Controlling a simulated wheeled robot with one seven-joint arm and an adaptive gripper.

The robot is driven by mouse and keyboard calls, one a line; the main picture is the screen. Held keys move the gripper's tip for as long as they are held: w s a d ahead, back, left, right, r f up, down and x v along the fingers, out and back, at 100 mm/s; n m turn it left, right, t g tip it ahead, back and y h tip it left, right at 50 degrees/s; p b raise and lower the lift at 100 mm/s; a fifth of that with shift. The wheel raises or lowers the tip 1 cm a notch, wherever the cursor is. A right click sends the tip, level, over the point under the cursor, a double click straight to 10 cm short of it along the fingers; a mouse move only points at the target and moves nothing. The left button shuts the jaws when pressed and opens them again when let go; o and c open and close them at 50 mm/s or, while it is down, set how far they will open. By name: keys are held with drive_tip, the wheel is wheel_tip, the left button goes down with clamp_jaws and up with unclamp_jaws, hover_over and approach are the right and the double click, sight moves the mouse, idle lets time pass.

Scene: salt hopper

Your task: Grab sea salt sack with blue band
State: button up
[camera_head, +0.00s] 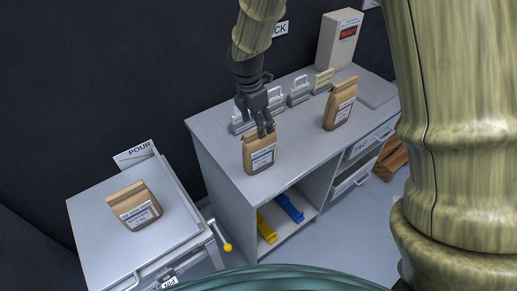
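Three brown paper sacks with white labels show in the head view. One sack (259,156) stands upright at the front left corner of the grey counter (299,146), and its label has a dark bluish band. A second sack (339,105) stands further right on the counter; its band is too small to tell for sure.
Grey metal objects with handles (299,91) line the counter's back, beside a tall pale box (338,40). A POUR sign (136,153) stands behind the left table (95,224). A yellow-knobbed lever (227,246) sticks out between table and counter. Yellow and blue items lie on the lower shelf.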

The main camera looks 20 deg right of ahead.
sight(260, 149)
drive_tip(key=shift+w+d+f, duration=0.1)
drive_tip(key=shift+d+f, duration=0.05)
drive_tip(key=shift+f, duration=0.5)
drive_tip(key=shift+w+d+f, duration=0.1)
drive_tip(key=shift+d+f, duration=0.05)
drive_tip(key=shift+f, duration=0.5)
drive_tip(key=shift+s+d+f+p, duration=0.15)
drive_tip(key=shift+s+f+p, duration=0.1)
drive_tip(key=shift+f+p, duration=0.5)
drive_tip(key=shift+w+d+f+p, duration=0.1)
drive_tip(key=shift+f+p, duration=0.2)
drive_tip(key=shift+f, duration=0.6)
drive_tip(key=shift+w+d+f+p, duration=0.1)
drive_tip(key=shift+f+p, duration=0.2)
drive_tip(key=shift+f, duration=0.6)
clamp_jaws()
